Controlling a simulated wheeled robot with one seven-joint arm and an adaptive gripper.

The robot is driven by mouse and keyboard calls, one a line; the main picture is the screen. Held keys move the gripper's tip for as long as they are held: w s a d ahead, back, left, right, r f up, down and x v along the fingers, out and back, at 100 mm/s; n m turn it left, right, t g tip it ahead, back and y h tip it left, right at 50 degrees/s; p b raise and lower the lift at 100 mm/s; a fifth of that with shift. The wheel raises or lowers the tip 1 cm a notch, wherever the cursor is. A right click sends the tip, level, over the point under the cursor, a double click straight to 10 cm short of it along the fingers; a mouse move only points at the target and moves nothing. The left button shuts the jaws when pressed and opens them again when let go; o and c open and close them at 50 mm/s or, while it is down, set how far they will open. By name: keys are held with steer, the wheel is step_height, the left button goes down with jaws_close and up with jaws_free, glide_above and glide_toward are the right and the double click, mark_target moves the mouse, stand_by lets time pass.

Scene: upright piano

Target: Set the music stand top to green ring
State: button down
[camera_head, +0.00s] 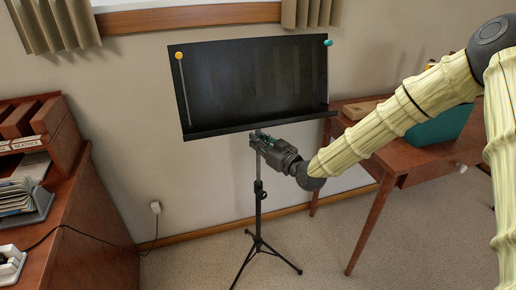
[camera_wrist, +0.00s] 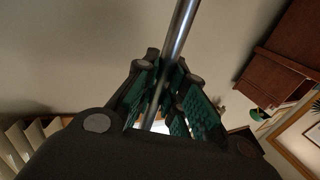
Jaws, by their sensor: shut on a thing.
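The black music stand top (camera_head: 255,85) is tilted back and raised on a tripod stand (camera_head: 260,215). A yellow knob (camera_head: 179,55) is at its upper left corner and a teal knob (camera_head: 328,43) at its upper right. My gripper (camera_head: 263,139) reaches in from the right, just below the ledge. In the wrist view its teal-padded fingers (camera_wrist: 163,100) are shut on the bare metal pole (camera_wrist: 183,25), which runs up between them. I cannot make out a green ring on the pole; my gripper hides part of it.
A wooden desk (camera_head: 85,225) with paper trays stands at the left. A wooden table (camera_head: 440,160) stands at the right with a teal case (camera_head: 440,128), behind my arm. A wall with a window sill (camera_head: 190,17) is behind the stand. Carpet around the tripod is clear.

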steer(key=shift+r, duration=0.5)
steer(key=c, duration=1.5)
jaws_free()
steer(key=shift+f, duration=0.1)
steer(key=shift+o, duration=0.2)
steer(key=shift+s, duration=0.1)
steer(key=v, duration=1.2)
steer(key=shift+f, duration=0.1)
